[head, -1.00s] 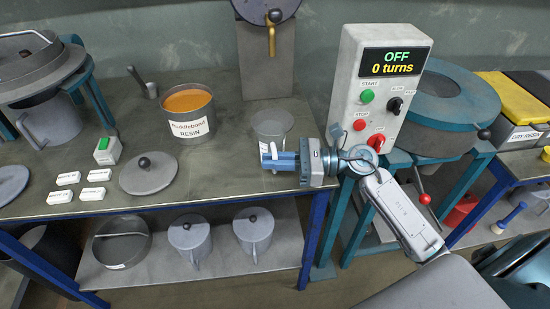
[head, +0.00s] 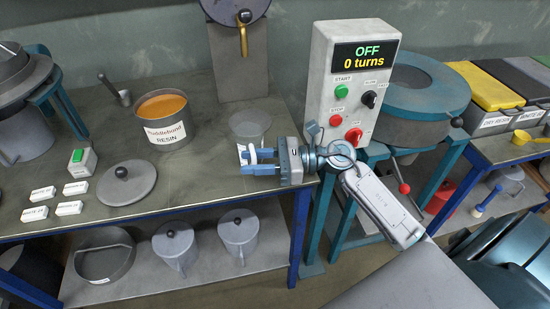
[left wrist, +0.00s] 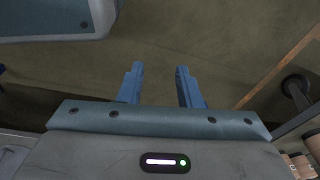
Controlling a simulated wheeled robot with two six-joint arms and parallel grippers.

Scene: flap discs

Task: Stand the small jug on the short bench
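A small clear jug (head: 249,125) stands on the workbench (head: 200,180) near its right end, behind my right gripper. My right gripper (head: 246,160) reaches in from the right, its blue fingers apart with a gap between them. A pale piece, seemingly the jug's handle, shows at the fingertips; firm contact cannot be made out. A second bench (head: 520,160) stands at the right, partly out of frame; I cannot tell which bench is the short one. My left gripper (left wrist: 158,82) is open and empty over the floor in the left wrist view.
A resin pot (head: 163,122), a grey lid (head: 126,186) and white labels lie left of the jug. A control box (head: 350,85) and a round teal machine (head: 415,100) stand between the benches. A yellow bin (head: 492,88) and a yellow scoop (head: 522,137) are on the right bench.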

